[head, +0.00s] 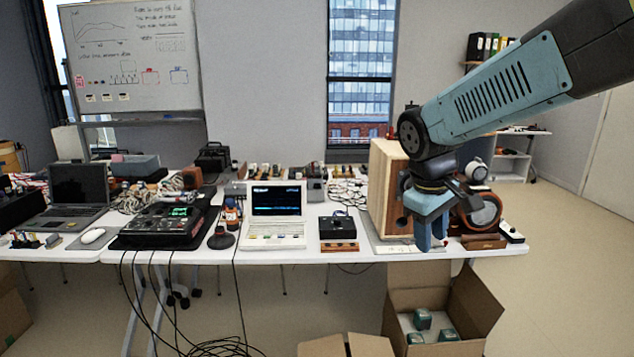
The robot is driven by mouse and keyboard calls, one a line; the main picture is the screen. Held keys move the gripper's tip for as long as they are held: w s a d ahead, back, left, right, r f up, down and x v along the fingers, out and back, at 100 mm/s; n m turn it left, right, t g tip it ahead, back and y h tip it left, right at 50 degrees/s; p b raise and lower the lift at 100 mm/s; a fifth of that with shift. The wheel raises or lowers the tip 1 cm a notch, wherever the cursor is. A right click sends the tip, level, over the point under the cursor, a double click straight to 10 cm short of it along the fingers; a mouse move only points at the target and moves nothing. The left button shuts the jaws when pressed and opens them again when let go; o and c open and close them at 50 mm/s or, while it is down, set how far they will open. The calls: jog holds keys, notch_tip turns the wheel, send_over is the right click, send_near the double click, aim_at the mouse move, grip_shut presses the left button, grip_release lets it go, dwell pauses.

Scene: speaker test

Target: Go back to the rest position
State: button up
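My gripper (431,240) hangs pointing down at the right of the head view, in front of the wooden speaker cabinet (384,185) and above the front part of the table (290,256). Its blue fingers are close together, and no object shows between them. I cannot tell whether they are fully shut or a little apart. My arm comes in from the upper right and hides part of the cabinet and the things behind it.
An open cardboard box (402,312) with several small teal-and-white items stands on the floor below my gripper. A small laptop-like instrument (276,215) and a black box (343,226) stand to the left. Cables hang from the table front.

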jog(key=s+d+r+m+t+y, duration=0.2)
jog(key=s+m, duration=0.4)
jog(key=s, duration=0.5)
jog(key=shift+r+m+t, duration=0.3)
jog(key=shift+r+t, duration=0.6)
jog(key=shift+r, duration=0.25)
jog(key=shift+s, duration=0.1)
jog(key=shift+d, duration=0.1)
